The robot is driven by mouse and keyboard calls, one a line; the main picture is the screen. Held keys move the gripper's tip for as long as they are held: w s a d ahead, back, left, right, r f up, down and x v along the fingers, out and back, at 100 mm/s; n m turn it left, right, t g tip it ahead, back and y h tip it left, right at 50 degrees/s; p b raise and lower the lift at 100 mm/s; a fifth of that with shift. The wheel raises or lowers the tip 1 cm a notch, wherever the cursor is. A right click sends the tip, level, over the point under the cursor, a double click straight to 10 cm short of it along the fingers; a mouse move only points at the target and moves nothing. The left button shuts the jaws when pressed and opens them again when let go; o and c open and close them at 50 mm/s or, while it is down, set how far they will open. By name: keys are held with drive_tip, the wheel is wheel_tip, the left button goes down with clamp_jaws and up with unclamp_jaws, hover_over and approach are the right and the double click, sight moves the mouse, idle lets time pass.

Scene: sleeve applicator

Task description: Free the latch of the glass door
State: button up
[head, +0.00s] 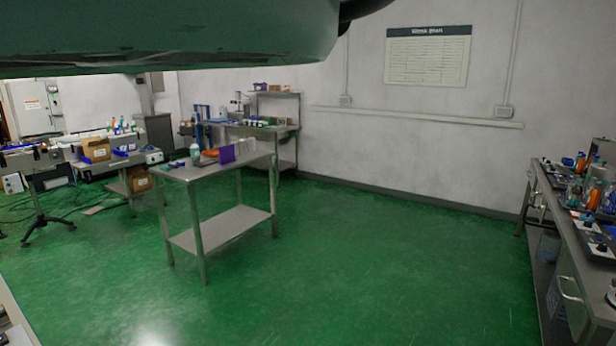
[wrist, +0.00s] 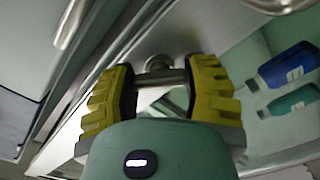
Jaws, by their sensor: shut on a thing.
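In the wrist view my gripper (wrist: 162,72) has its two yellow ribbed fingers closed around a short metal bar with a round knob behind it, which looks like the latch (wrist: 159,64). The fingers sit on either side of the bar, touching its ends. The latch is fixed against a grey metal frame (wrist: 195,28). A pale green, see-through-looking area to the right may be the glass door, but I cannot tell its edges. The head view shows neither my gripper nor the latch.
In the wrist view a blue bottle (wrist: 287,66) and a teal bottle (wrist: 290,101) lie to the right. In the head view a steel table (head: 232,216) stands mid-left and a cluttered bench (head: 572,240) at right. The green floor (head: 370,260) between them is clear.

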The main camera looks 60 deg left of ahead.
drive_tip(key=n+p, duration=0.1)
drive_tip(key=n, duration=0.2)
drive_tip(key=shift+w+a+r+n, duration=0.1)
drive_tip(key=shift+n, duration=0.3)
drive_tip(key=shift+n+p, duration=0.85)
drive_tip(key=shift+n, duration=0.75)
drive_tip(key=o, duration=1.2)
drive_tip(key=v, duration=1.2)
